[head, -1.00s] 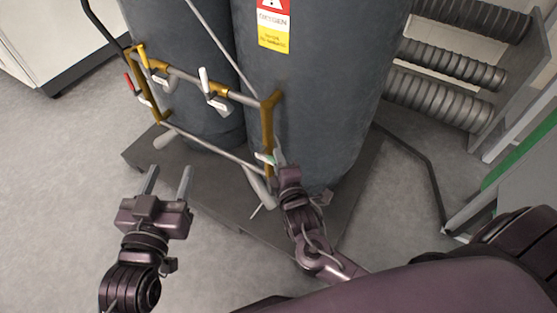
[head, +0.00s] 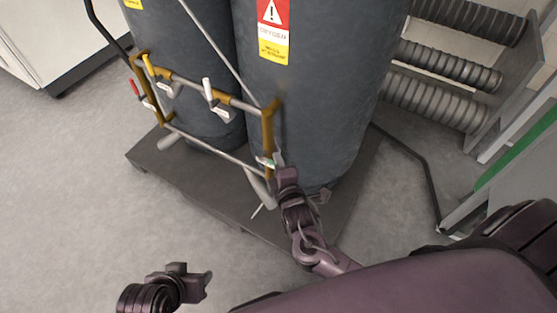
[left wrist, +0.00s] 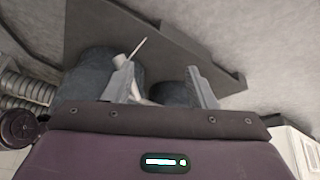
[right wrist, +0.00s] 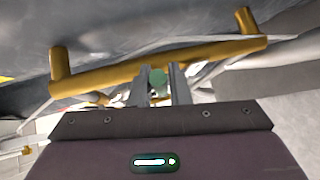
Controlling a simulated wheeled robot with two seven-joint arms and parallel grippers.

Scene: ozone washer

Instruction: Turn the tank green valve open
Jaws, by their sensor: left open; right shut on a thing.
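The green valve handle (head: 264,161) sits low on the right vertical yellow pipe (head: 267,130) of the tank pipework. My right gripper (head: 277,160) is at this handle in the head view. In the right wrist view the green handle (right wrist: 158,82) lies between the two fingers of my right gripper (right wrist: 160,85), which is shut on it. My left gripper (head: 195,277) is low at the left in the head view, over the floor, away from the pipes. In the left wrist view its fingers (left wrist: 165,85) are apart with nothing held.
Two dark tanks (head: 300,120) stand on a grey base plate (head: 225,205). White handles (head: 208,90), a yellow handle (head: 149,66) and a red handle (head: 134,87) are on the same pipework. A rack with ribbed hoses (head: 440,95) is at the right. Floor at the left is clear.

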